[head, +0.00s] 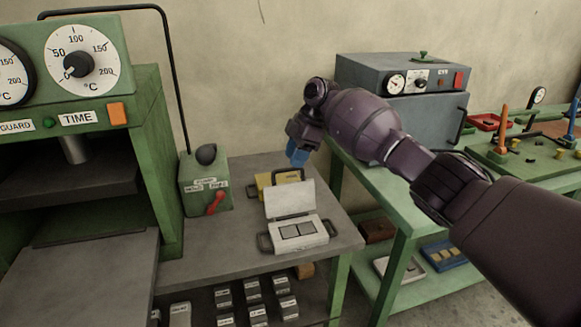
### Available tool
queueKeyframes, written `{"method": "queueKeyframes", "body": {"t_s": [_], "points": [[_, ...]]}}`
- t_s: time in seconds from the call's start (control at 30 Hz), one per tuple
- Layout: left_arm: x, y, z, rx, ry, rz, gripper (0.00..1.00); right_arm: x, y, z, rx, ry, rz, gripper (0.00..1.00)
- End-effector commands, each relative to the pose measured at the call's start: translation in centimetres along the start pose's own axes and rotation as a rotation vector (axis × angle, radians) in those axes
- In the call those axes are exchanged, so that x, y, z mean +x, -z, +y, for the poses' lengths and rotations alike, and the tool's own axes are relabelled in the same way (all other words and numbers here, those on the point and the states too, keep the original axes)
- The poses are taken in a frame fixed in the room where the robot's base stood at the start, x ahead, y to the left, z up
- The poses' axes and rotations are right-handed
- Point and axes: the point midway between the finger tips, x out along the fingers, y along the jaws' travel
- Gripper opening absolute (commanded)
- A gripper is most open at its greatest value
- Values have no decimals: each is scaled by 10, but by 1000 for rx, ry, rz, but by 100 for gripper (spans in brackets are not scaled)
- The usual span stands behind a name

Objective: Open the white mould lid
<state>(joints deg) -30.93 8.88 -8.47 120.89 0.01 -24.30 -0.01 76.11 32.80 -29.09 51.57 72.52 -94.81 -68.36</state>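The white mould (314,238) sits on the grey bench top, with two grey cavities showing in its base and dark handles at its sides. Its white lid (290,199) stands raised, leaning back from the rear edge, with a dark handle at its top. My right gripper (298,156), with blue fingertips, is just above and behind the raised lid, apart from it as far as I can see. Its fingers overlap in this view, so I cannot tell whether they are open or shut. My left gripper is not in view.
A yellow mould (263,181) lies behind the white one, partly hidden by the lid. A green control box (205,180) with a red lever and the green press (148,150) stand to the left. A grey heater unit (430,110) stands at right. The front left bench top is clear.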

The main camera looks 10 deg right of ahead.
Motion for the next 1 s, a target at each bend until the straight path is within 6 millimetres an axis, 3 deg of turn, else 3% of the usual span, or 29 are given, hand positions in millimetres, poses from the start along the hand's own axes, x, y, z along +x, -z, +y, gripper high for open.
{"method": "queueKeyframes", "body": {"t_s": [0.03,0.2,0.4,0.83,1.0], "points": [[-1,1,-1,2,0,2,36,-13,1,0,-1,-3,0,37],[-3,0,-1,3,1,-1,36,-40,1,0,-1,-2,0,37],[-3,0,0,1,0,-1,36,-56,0,0,0,1,0,37],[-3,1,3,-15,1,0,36,-60,0,0,5,2,0,37],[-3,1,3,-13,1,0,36,-60,2,8,110,-50,13,37]]}}
